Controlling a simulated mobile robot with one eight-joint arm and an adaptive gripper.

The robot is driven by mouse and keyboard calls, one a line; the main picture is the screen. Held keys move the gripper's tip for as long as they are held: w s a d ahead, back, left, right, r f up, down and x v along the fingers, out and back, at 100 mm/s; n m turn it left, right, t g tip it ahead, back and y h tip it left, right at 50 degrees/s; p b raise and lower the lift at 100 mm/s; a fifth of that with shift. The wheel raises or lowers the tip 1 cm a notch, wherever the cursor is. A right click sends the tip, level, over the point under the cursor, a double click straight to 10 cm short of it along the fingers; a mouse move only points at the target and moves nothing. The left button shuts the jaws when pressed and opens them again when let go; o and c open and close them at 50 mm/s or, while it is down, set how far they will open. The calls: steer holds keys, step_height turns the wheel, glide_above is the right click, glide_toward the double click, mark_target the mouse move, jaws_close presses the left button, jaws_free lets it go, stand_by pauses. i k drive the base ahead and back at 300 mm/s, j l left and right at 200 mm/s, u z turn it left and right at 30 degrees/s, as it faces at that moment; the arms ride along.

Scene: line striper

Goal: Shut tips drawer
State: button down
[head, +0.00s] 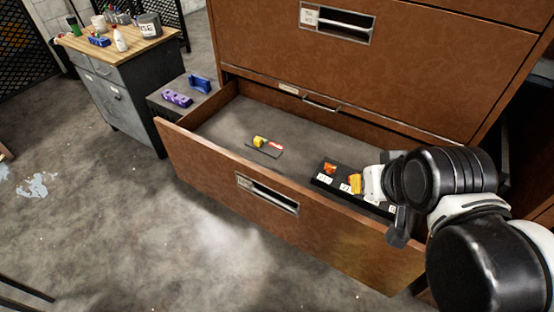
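The brown drawer (205,160) is pulled well out of the brown cabinet (400,55). A metal label-holder pull (267,193) is on its front. Inside lie a small dark card (264,150) with a yellow piece and a red-and-white piece on it, and a black tray (328,180) with orange and yellow pieces and white labels. My arm comes in from the right and covers the drawer's right end. My gripper (400,228) seems to be the dark part by the right end of the drawer front. Its fingers are not clear, and I cannot tell whether it touches the drawer.
Another closed drawer with a metal pull (337,22) is above. A grey workbench (115,75) with bottles and a can stands at the left. A low grey box with purple (177,98) and blue (199,83) items is beside the cabinet. The concrete floor in front is mostly clear.

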mark_target(283, 185)
steer(key=j+u, duration=0.15)
steer(key=u, duration=0.25)
steer(key=i+j+u, duration=0.1)
steer(key=u, duration=0.3)
steer(key=i+j+u, duration=0.1)
steer(key=u, duration=0.3)
